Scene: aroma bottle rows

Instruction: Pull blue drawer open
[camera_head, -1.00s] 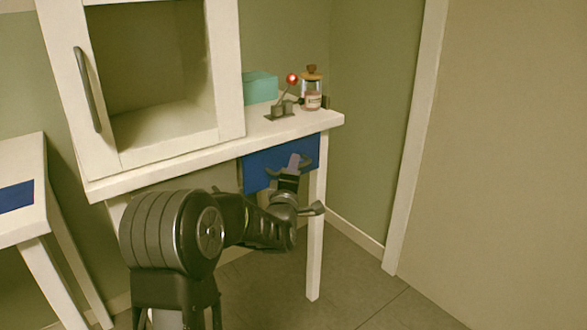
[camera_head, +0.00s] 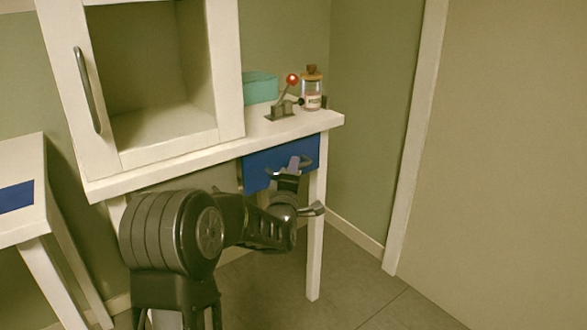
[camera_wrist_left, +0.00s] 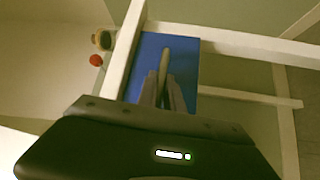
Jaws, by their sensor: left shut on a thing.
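The blue drawer (camera_head: 262,164) sits under the top of the white table, on its right side. It looks closed or nearly so; I cannot tell a gap. Its blue front also shows in the left wrist view (camera_wrist_left: 185,60). My left gripper (camera_head: 288,169) is at the drawer front, with its fingers shut on the drawer handle (camera_wrist_left: 164,62). The fingers hide part of the handle. My right gripper is not in view.
A white cabinet (camera_head: 228,60) with an open front stands on the white table (camera_head: 200,163). A teal box (camera_head: 260,88), a red-knobbed lever (camera_head: 284,103) and a glass bottle (camera_head: 312,95) stand right of it. Another white table (camera_head: 25,225) is at left. Floor at lower right is clear.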

